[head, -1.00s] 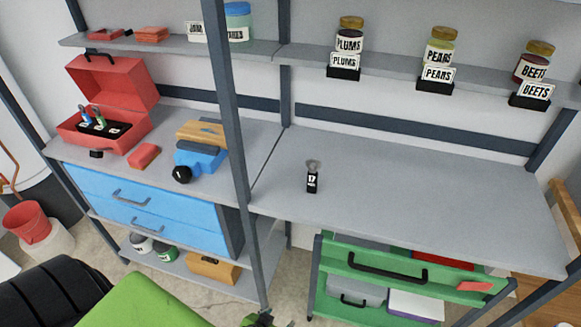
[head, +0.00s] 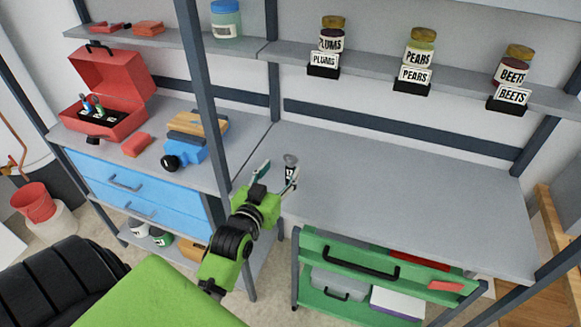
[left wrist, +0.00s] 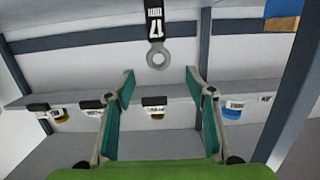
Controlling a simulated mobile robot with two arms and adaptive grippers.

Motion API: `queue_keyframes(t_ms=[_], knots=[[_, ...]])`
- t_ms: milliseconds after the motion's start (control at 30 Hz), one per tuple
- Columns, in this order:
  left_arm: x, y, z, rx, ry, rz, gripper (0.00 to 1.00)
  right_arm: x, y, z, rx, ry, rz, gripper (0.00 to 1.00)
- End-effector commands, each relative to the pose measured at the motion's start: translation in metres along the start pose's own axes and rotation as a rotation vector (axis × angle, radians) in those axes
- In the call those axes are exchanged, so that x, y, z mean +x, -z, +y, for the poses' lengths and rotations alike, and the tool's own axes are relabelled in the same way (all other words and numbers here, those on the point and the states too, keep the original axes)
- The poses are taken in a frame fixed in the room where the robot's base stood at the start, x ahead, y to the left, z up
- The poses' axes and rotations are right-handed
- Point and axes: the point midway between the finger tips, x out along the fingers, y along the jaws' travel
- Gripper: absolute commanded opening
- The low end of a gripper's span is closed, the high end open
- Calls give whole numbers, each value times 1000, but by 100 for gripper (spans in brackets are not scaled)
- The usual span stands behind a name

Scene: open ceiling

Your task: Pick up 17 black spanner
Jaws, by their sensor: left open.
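The black spanner (head: 290,170), with a grey ring end and a white label reading 17, stands upright on the grey workbench (head: 400,200). My left gripper (head: 278,174) is open and empty, close to the spanner; one finger overlaps its lower part in the head view. In the left wrist view, which is upside down, the spanner (left wrist: 155,20) hangs from the top edge, its ring lying between and just beyond the open fingertips of the left gripper (left wrist: 160,73). I cannot tell the exact gap. My right gripper is not in view.
A dark post (head: 205,100) stands left of my arm. A red toolbox (head: 105,110) and a blue tool (head: 185,153) are on the left bench. Jars (head: 420,48) with labels line the shelf above. The bench right of the spanner is clear.

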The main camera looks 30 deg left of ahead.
Motion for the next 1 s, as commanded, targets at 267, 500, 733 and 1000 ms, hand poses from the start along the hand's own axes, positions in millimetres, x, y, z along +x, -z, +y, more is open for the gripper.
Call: queue_keyframes(t_ms=[267,500,733,1000], knots=[[28,0,0,0,0,-2,50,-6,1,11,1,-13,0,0],[56,6,2,-1,-1,-1,50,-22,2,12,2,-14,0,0],[77,2,3,0,-1,-1,50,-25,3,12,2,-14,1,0],[78,1,2,0,0,-2,42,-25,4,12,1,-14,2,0]])
